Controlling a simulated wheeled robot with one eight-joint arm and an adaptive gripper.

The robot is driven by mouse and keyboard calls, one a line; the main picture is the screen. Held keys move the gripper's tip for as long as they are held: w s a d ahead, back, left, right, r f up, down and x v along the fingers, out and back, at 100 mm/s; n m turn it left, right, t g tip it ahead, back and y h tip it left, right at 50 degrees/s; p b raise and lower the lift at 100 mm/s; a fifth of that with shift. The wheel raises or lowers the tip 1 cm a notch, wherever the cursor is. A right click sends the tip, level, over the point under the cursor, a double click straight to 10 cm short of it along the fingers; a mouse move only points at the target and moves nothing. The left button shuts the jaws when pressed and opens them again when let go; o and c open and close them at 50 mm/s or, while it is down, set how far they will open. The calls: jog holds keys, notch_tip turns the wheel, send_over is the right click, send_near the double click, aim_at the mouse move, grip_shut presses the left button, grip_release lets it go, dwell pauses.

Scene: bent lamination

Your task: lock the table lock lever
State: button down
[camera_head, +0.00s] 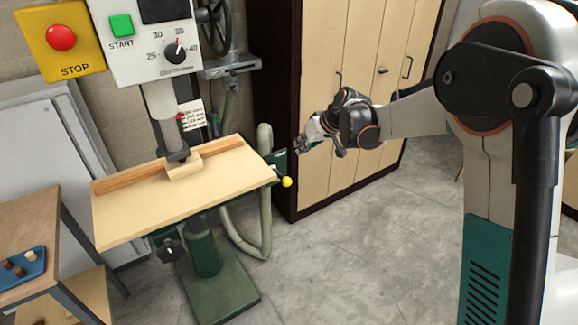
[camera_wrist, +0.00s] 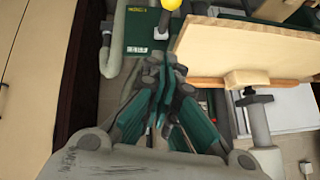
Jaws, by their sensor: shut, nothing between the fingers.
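A lever with a yellow ball knob (camera_head: 286,182) sticks out at the right end of the drill press's wooden table (camera_head: 130,218). In the wrist view my gripper's teal fingers (camera_wrist: 160,72) are closed together and empty, pointing up the picture toward the lever.
A drill press with a stop button (camera_head: 61,37) and a dial (camera_head: 174,53) stands over the wooden table. A tall wooden cabinet (camera_head: 352,90) is behind my gripper. A grey hose (camera_head: 265,210) hangs beside the table. A side table (camera_head: 30,210) holds a blue tray. The floor at the right front is clear.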

jog(key=b, duration=0.3)
send_near(279, 173)
notch_tip(279, 173, down, 2)
jog(key=w+a, duration=0.2)
jog(key=w, duration=0.1)
jog(key=shift+s+f+b, duration=0.3)
jog(key=shift+s+f, duration=0.1)
jog(key=shift+f, duration=0.35)
